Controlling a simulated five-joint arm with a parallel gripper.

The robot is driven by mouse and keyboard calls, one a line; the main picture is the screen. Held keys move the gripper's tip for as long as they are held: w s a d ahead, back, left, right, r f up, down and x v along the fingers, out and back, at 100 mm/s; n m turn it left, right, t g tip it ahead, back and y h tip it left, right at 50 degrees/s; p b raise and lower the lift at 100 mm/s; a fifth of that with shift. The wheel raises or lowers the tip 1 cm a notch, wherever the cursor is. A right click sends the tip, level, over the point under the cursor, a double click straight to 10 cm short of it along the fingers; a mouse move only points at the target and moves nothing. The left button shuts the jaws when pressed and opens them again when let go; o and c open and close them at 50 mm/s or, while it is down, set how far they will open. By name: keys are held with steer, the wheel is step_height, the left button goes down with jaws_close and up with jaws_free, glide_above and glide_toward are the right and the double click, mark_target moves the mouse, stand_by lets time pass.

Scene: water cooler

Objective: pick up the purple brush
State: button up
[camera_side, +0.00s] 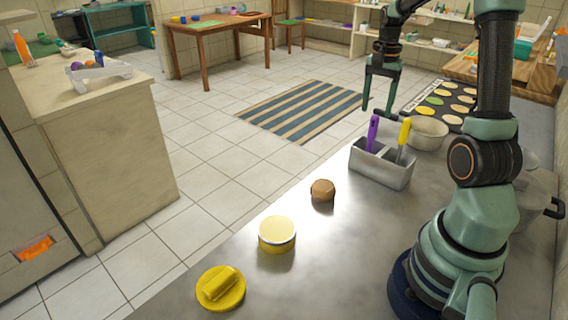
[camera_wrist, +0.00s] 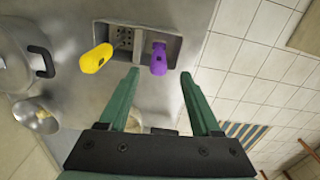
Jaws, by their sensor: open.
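The purple brush (camera_side: 372,133) stands handle-up in the left part of a grey metal caddy (camera_side: 381,172) on the counter. In the wrist view the purple handle (camera_wrist: 158,60) shows just beyond the fingertips, between their lines. A yellow-handled tool (camera_side: 404,137) stands in the caddy's other compartment; it also shows in the wrist view (camera_wrist: 96,58). My gripper (camera_side: 377,108) is open and empty, pointing down above and behind the caddy. In the wrist view its green fingers (camera_wrist: 160,73) are spread apart. The brush's lower end is hidden inside the caddy.
A cream bowl (camera_side: 427,133) stands right behind the caddy, near a dark tray of round pieces (camera_side: 440,104). A brown round item (camera_side: 322,191), a yellow tin (camera_side: 277,235) and a yellow lid-like disc (camera_side: 221,289) lie nearer. The metal counter (camera_side: 335,255) is otherwise clear there.

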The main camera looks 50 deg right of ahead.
mark_target(371, 139)
steer(key=shift+s+a+f, duration=0.1)
steer(key=shift+s+f, duration=0.05)
steer(key=shift+f, duration=3.45)
jaws_close()
